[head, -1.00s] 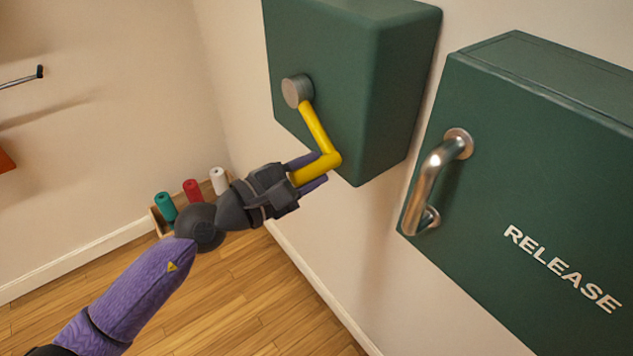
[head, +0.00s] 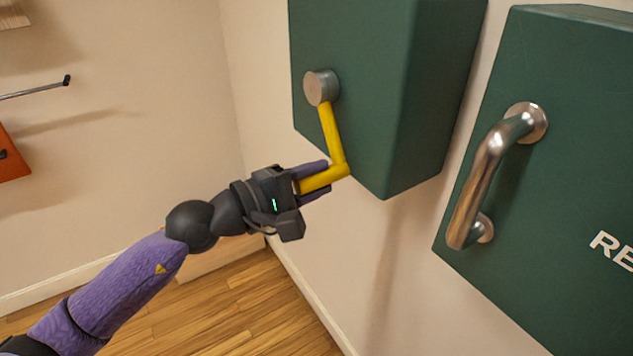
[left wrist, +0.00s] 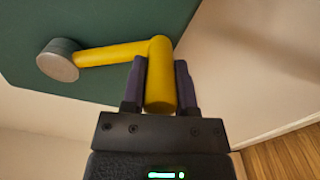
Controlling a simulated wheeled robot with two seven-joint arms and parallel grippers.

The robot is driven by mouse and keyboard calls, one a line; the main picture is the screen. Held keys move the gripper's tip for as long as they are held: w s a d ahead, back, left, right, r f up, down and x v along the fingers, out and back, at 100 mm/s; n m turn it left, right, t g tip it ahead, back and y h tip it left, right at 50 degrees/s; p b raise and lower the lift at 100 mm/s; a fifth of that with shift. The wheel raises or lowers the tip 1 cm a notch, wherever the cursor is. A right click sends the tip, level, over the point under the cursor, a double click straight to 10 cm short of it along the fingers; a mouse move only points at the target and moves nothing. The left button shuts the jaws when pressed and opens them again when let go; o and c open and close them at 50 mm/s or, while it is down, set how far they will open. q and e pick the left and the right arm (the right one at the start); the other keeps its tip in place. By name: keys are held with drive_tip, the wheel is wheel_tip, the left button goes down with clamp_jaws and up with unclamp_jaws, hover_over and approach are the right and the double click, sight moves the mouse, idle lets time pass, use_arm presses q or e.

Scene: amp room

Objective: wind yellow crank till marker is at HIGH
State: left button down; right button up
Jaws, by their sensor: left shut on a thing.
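The yellow crank (head: 333,135) hangs from a round metal hub (head: 321,87) on the front of a green wall box (head: 400,90). Its arm points down and slightly right, and its handle sticks out toward my left gripper. My left gripper (head: 315,178) is shut on the handle, one finger on each side. In the left wrist view the crank (left wrist: 110,54) runs from the hub to the handle, which lies between the two purple fingers (left wrist: 160,85). No marker and no HIGH label show in these frames. My right gripper is not in view.
A second green box (head: 560,130) with a curved metal handle (head: 482,175) and partly cut-off white lettering is on the wall to the right. A metal rod (head: 35,88) and an orange thing (head: 12,155) show at the far left. Wooden floor lies below.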

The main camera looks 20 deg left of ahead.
use_arm(q)
drive_tip(key=shift+f, duration=0.25)
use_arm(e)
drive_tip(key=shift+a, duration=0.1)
use_arm(q)
drive_tip(key=shift+c, duration=2)
unclamp_jaws()
drive_tip(key=shift+a, duration=0.1)
drive_tip(key=shift+r, duration=0.15)
drive_tip(key=shift+s+a, duration=0.1)
drive_tip(key=b+v, duration=0.3)
drive_tip(key=v, duration=0.6)
drive_tip(key=shift+s+a+b, duration=0.15)
drive_tip(key=shift+s+b, duration=0.1)
drive_tip(key=shift+b, duration=0.05)
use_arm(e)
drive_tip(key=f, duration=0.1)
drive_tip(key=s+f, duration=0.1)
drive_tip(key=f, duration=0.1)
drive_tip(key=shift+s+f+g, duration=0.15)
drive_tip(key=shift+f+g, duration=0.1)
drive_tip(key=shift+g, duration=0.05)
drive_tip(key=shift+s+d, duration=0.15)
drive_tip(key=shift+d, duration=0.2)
